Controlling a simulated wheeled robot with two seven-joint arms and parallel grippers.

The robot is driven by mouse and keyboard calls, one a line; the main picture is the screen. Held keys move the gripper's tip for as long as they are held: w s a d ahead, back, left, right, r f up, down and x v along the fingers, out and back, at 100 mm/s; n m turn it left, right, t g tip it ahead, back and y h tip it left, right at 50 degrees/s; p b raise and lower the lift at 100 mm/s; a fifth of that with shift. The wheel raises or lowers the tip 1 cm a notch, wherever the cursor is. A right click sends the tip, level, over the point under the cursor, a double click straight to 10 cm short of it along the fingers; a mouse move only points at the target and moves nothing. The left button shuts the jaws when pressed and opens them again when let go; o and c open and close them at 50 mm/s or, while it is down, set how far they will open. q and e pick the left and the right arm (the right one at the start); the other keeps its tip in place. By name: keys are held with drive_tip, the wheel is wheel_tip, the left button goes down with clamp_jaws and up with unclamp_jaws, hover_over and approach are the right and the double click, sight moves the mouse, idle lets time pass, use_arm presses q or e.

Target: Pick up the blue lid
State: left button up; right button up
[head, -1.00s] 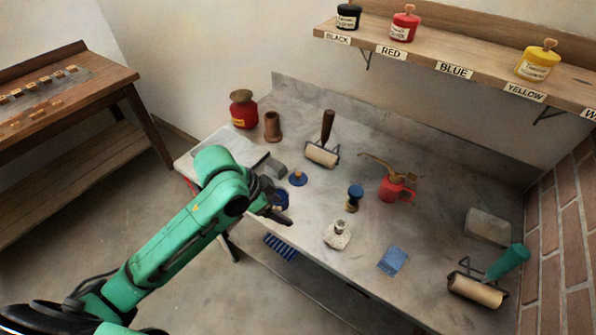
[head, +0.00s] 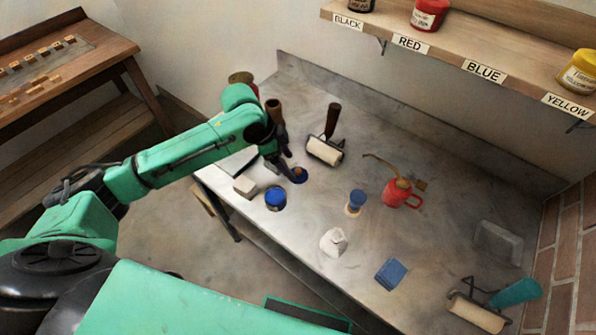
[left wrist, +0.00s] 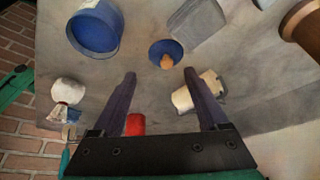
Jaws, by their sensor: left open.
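The blue lid (head: 299,175) is a small blue disc with an orange-brown knob. It lies on the metal table, apart from the open blue pot (head: 275,198). My left gripper (head: 288,170) is right at the lid in the head view and partly hides it. In the left wrist view the lid (left wrist: 160,46) lies just beyond the two spread, empty fingers (left wrist: 160,73), with its knob towards the gap between them. The blue pot (left wrist: 94,34) stands at upper left there. My right gripper does not show.
A grey block (head: 245,186) stands beside the pot. A roller (head: 324,151) lies behind the lid, and a brown cylinder (head: 273,110) stands farther back. A red oil can (head: 397,193) and blue-topped stamp (head: 356,200) stand to the right. Bare table lies between.

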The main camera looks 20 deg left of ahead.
sight(295, 171)
use_arm(q)
drive_tip(key=f, duration=0.1)
drive_tip(key=w+f+p, duration=0.1)
drive_tip(key=f, duration=0.1)
drive_tip(key=w+d+f, duration=0.1)
drive_tip(key=shift+d+f, duration=0.1)
drive_tip(key=shift+f, duration=0.25)
drive_tip(key=shift+d+f, duration=0.1)
drive_tip(key=shift+f, duration=0.15)
drive_tip(key=shift+s, duration=0.15)
drive_tip(key=c, duration=1)
clamp_jaws()
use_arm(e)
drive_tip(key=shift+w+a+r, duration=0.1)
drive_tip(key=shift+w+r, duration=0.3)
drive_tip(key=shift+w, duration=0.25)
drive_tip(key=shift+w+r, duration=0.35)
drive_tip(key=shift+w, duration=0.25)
use_arm(q)
drive_tip(key=shift+r, duration=0.1)
